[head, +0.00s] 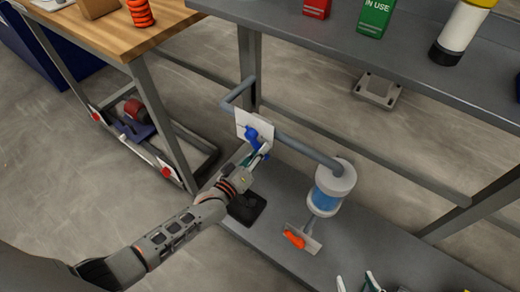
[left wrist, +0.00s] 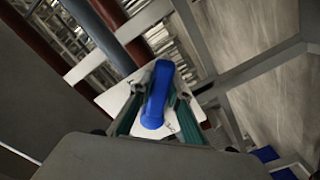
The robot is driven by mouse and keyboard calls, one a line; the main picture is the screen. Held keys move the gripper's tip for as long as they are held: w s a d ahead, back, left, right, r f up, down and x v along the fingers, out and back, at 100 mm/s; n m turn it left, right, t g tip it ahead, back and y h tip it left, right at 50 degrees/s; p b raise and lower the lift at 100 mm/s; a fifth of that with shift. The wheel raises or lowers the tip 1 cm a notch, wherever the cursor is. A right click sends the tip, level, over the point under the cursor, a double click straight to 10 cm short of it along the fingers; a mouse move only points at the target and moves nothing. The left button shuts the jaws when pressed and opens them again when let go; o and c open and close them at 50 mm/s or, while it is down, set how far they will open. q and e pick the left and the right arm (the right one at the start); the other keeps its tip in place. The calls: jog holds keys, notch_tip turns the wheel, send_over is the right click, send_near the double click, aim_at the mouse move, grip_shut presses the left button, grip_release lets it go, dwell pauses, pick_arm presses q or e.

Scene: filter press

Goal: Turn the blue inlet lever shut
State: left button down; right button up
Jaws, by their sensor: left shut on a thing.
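The blue inlet lever (head: 251,134) sits in front of a white plate (head: 262,122) on the grey pipe, in the middle of the head view. My left gripper (head: 257,152) reaches it from below and is shut on it. In the left wrist view the blue lever (left wrist: 157,92) stands lengthwise between the two teal-sided fingers (left wrist: 158,110), with the white plate behind it. The gripper hides part of the lever in the head view. My right gripper (head: 357,284) shows only its fingertips at the bottom edge of the head view, apart and with nothing seen between them.
The grey pipe (head: 308,150) runs right to a white and blue filter housing (head: 328,188). An orange handle (head: 294,239) lies below it. A black pad (head: 247,208) is on the lower shelf. The grey upper tabletop (head: 410,68) overhangs behind. A wooden bench (head: 130,38) stands left.

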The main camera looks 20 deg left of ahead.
pick_arm(q)
jog(key=shift+f, duration=0.1)
pick_arm(e)
jog(key=shift+w+r, duration=0.1)
pick_arm(q)
jog(key=c, duration=1.9)
grip_release()
pick_arm(e)
jog(key=shift+r, duration=0.1)
pick_arm(q)
jog(key=v, duration=1.2)
